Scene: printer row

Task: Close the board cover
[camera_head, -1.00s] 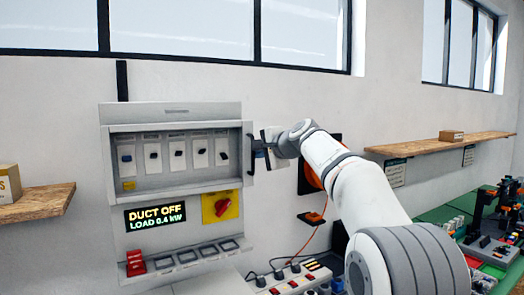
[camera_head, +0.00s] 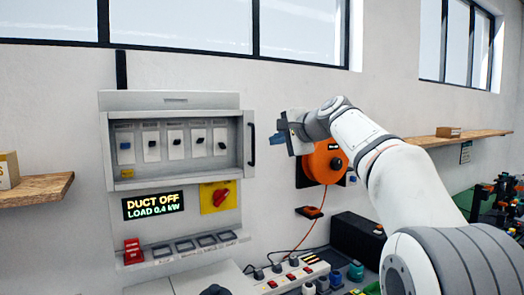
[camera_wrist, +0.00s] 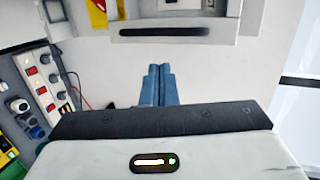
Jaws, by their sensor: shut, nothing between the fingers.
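The grey board (camera_head: 175,98) is on the wall at the left in the head view. Its row of several breaker switches (camera_head: 174,144) is visible in the upper recess. A black bar handle (camera_head: 253,145) stands upright at the recess's right edge; it also shows in the wrist view (camera_wrist: 165,31). I cannot tell whether a clear cover lies over the switches or how the cover stands. My gripper (camera_head: 276,138) is right of the handle, apart from it. Its blue fingers are together and empty in the wrist view (camera_wrist: 158,72).
An orange reel (camera_head: 325,165) hangs behind my gripper. Below are a red rotary switch (camera_head: 221,197), a lit display reading DUCT OFF (camera_head: 153,205) and a power strip (camera_head: 292,278). Wooden shelves stand left (camera_head: 35,190) and right (camera_head: 470,139).

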